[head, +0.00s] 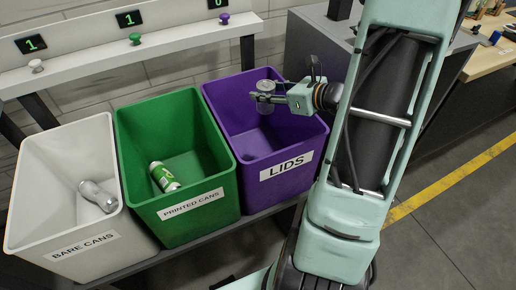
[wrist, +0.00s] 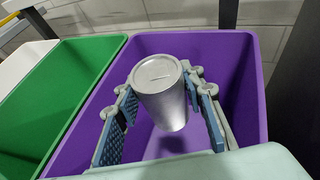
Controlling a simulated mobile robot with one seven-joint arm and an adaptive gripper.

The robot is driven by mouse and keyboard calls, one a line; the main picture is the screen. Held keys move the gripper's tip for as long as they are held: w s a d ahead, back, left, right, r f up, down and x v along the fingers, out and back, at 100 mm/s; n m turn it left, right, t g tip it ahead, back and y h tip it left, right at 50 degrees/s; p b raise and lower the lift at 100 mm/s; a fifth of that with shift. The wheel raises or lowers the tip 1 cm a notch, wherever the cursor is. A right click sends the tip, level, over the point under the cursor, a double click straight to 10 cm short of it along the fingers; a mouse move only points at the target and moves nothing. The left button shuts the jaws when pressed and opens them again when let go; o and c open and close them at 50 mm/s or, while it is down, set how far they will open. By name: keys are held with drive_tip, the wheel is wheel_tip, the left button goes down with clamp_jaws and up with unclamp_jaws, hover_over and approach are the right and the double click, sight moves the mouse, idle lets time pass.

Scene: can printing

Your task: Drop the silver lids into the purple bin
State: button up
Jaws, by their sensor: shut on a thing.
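The purple bin (head: 304,130) labelled LIDS stands at the right of the row of bins. My gripper (head: 268,97) is over it and shut on a silver can-like cylinder (head: 266,88). In the wrist view the silver cylinder (wrist: 165,97) is roughly upright between the two blue-padded fingers of my gripper (wrist: 162,122). Its round flat top faces the camera. The purple bin (wrist: 250,90) surrounds it in that view. I see no separate loose lid. Part of the bin floor is hidden by my gripper and the cylinder.
The green bin (head: 215,203) holds one green-white can (head: 164,177). The white bin (head: 25,232) holds a bare silver can (head: 98,196). A white rail with knobs and counters runs behind; the purple-knob counter (head: 217,4) reads 0. A grey cabinet (head: 318,45) stands right of the purple bin.

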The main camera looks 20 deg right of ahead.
wheel_tip(320, 180, down, 2)
drive_tip(key=shift+f+b, duration=0.1)
drive_tip(key=shift+b, duration=0.4)
drive_tip(key=o, duration=1.3)
drive_tip(key=v, duration=1.2)
